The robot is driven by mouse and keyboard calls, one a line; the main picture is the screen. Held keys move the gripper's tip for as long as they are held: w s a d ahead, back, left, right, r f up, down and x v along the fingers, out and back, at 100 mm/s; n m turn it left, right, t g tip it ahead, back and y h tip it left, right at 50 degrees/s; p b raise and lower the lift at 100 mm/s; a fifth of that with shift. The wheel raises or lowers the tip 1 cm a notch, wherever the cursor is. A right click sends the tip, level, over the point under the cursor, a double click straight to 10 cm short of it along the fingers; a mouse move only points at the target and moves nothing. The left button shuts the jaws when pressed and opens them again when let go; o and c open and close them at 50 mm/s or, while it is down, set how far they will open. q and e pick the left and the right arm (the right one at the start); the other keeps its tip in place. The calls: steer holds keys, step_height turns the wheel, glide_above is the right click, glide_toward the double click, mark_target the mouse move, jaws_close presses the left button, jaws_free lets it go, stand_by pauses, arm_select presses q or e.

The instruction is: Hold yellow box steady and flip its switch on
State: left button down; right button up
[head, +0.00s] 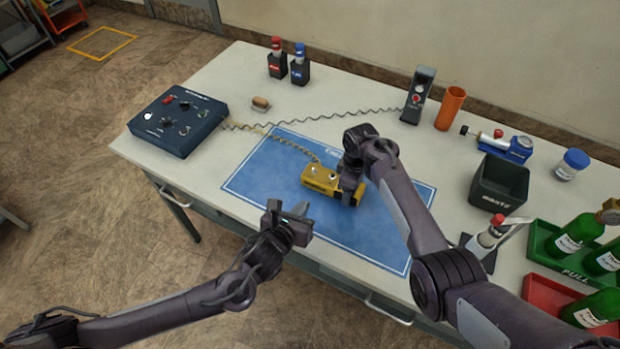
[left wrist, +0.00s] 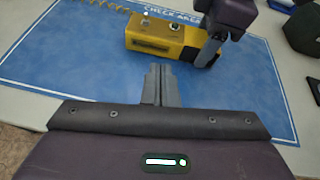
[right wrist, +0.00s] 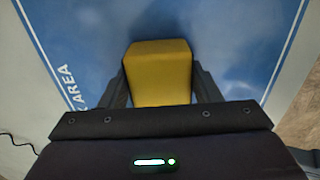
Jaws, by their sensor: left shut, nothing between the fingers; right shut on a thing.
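The yellow box (head: 318,178) lies on the blue mat (head: 262,182), with small metal parts on its top. In the left wrist view the box (left wrist: 150,38) shows a switch-like knob (left wrist: 175,27) on top. My right gripper (head: 350,188) is shut on the box's right end; in the right wrist view its fingers clasp both sides of the yellow box (right wrist: 160,72). My left gripper (head: 300,212) is shut and empty, in front of the box and apart from it. In the left wrist view its closed fingertips (left wrist: 158,72) point toward the box. The switch's position is too small to tell.
A coiled cord (head: 285,143) runs from the box toward a dark control panel (head: 180,120) at the left. A grey handset (head: 418,95), an orange tube (head: 450,108) and a black bin (head: 498,184) stand to the right. The mat left of the box is clear.

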arm_select(q)
steer(key=shift+s+a+f+n+t+y, duration=0.25)
steer(key=shift+s+a+n+t+y, duration=0.2)
steer(key=shift+s+a, duration=0.55)
steer(key=shift+w+d, duration=0.1)
glide_toward(314, 171)
steer(key=f, duration=0.1)
steer(key=w+f, duration=0.2)
steer(key=shift+w+d+f, duration=0.15)
steer(key=shift+d+f, duration=0.25)
steer(key=shift+w+d+r, duration=0.1)
steer(key=shift+w+r, duration=0.15)
steer(key=shift+w, duration=0.25)
steer(key=shift+w+d+r, duration=0.1)
steer(key=shift+w+r, duration=0.2)
steer(key=shift+w, duration=0.2)
steer(key=shift+w+d+r, duration=0.1)
steer(key=shift+w+r, duration=0.1)
steer(key=shift+w, duration=0.35)
steer(key=shift+r, duration=0.1)
